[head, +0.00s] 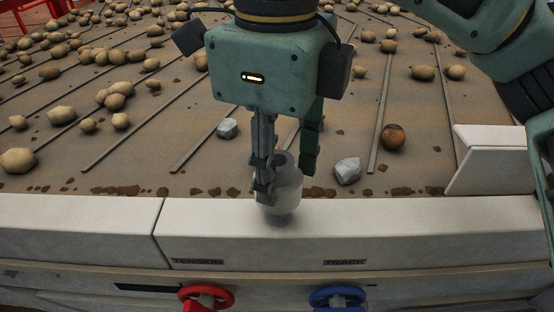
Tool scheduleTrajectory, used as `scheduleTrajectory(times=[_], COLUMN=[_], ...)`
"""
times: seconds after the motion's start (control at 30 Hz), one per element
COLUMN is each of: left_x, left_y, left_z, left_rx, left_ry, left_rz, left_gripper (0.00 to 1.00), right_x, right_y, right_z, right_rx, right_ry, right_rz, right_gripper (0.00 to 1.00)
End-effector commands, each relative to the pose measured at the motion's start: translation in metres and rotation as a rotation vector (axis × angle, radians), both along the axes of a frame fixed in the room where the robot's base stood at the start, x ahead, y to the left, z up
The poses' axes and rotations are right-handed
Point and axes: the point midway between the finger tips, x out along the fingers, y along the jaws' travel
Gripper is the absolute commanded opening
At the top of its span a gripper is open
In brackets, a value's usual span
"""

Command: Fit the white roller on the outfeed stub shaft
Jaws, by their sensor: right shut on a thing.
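The white roller (286,194) is a small pale cylinder with an open top, roughly upright in the middle of the head view. My right gripper (284,172) comes down from above and is shut on it, its dark jointed finger over the roller's left side. The roller is in front of the belt's near edge, over the white rail, with a dark shadow below it. I cannot tell whether it touches the rail. I cannot make out the outfeed stub shaft. My left gripper is not in view.
The brown belt (190,140) carries many potatoes (62,115), clods and pale stones (347,171). The white rail (400,222) runs along its front, with a raised white block (490,160) at right. Below are a red handwheel (206,296) under "TENSION" and a blue one (338,297) under "TRACK".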

Motion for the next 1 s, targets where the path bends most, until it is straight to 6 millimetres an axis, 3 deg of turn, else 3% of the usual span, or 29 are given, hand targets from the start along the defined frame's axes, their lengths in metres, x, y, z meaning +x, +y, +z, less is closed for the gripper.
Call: scheduleTrajectory(times=[1.0], left_x=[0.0], left_y=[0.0], left_z=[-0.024], left_rx=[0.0], left_ry=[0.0], left_rz=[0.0], left_gripper=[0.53], right_x=[0.0], right_y=[0.0], right_z=[-0.027], right_rx=[0.0], right_ry=[0.0], right_rz=[0.0], right_gripper=[0.1])
